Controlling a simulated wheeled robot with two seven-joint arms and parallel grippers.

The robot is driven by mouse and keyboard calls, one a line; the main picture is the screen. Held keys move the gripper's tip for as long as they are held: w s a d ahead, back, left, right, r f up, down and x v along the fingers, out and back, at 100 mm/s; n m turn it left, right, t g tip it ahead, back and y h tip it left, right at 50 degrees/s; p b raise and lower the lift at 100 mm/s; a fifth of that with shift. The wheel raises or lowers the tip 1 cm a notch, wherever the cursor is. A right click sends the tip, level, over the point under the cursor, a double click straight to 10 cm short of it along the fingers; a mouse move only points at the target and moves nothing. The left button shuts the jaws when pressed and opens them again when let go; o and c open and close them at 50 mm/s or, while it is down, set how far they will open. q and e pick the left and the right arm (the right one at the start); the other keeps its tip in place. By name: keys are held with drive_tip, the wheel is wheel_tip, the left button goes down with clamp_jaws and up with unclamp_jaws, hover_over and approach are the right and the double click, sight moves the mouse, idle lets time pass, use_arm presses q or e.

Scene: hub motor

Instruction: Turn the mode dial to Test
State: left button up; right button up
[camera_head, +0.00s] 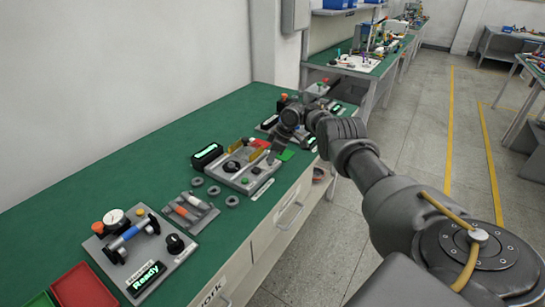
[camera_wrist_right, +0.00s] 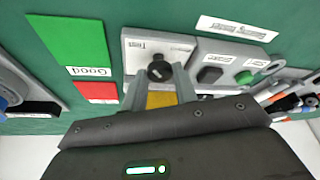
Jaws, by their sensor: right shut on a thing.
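The mode dial (camera_wrist_right: 160,70) is a small round black knob on a light grey panel (camera_wrist_right: 135,50) in the right wrist view. A label reading "Test" (camera_wrist_right: 146,44), upside down, sits just beyond it. My right gripper (camera_wrist_right: 160,77) is shut on the dial, with one finger at each side of it. A small pale mark shows on the knob, but I cannot tell exactly where it points. In the head view my right gripper (camera_head: 273,158) reaches down at the station's right end and hides the dial. My left gripper is not in view.
A green "Good" area (camera_wrist_right: 70,45) and a red area (camera_wrist_right: 96,91) lie beside the panel. A black knob (camera_wrist_right: 208,75) and green button (camera_wrist_right: 244,77) are on the other side. A "Ready" fixture (camera_head: 147,277) and grey rings (camera_head: 214,190) stand nearer on the green bench.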

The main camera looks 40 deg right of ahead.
drive_tip(key=o, duration=1)
drive_tip(key=shift+c, duration=0.2)
drive_tip(key=p+v, duration=0.1)
drive_tip(key=v, duration=0.9)
drive_tip(key=shift+s+d+r, duration=0.15)
drive_tip(key=shift+r, duration=0.15)
